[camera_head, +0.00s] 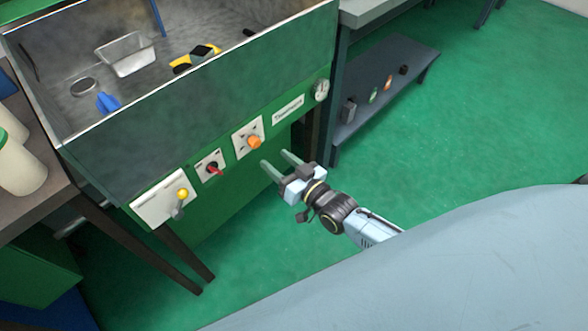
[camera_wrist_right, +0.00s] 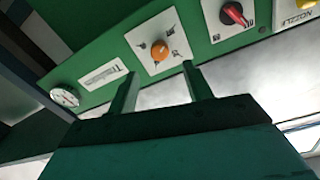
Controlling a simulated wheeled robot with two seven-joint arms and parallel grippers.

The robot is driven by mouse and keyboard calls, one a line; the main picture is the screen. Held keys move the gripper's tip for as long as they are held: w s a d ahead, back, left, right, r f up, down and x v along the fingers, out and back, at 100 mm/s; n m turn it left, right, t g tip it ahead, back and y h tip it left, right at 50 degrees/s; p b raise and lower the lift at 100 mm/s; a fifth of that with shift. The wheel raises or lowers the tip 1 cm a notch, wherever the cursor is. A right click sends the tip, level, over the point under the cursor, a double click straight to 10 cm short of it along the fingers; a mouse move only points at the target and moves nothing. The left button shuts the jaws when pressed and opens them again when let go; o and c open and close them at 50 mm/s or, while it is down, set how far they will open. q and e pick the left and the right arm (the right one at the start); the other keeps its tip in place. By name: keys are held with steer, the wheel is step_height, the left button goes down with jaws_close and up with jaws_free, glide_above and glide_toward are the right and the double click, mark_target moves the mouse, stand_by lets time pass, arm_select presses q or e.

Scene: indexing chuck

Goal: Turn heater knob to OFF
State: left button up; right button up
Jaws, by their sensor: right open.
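The green front panel of the wash tank carries an orange knob (camera_head: 254,142) on a white square plate, and a red-handled switch (camera_head: 213,169) on another plate to its left. I cannot read which one is marked heater. My right gripper (camera_head: 275,158) is open and empty, its two fingers pointing at the panel a little below and right of the orange knob. In the right wrist view the orange knob (camera_wrist_right: 160,50) shows beyond the gap between the fingertips (camera_wrist_right: 160,72), apart from them. The red switch (camera_wrist_right: 234,14) is at the upper right there. My left gripper is not in view.
A yellow knob (camera_head: 182,193) with a grey lever sits at the panel's left end. A round gauge (camera_head: 321,90) and a label plate (camera_head: 288,109) are at its right. The open tank holds a metal basket (camera_head: 126,54). A low shelf (camera_head: 385,95) stands right; green floor is clear.

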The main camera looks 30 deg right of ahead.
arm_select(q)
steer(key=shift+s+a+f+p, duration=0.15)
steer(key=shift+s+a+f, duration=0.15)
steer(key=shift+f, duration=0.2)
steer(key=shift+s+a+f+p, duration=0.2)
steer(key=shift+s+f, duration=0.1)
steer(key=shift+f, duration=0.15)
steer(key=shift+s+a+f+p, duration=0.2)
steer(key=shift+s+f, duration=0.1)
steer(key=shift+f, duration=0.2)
arm_select(e)
steer(key=shift+v, duration=2.75)
steer(key=shift+r, duration=0.1)
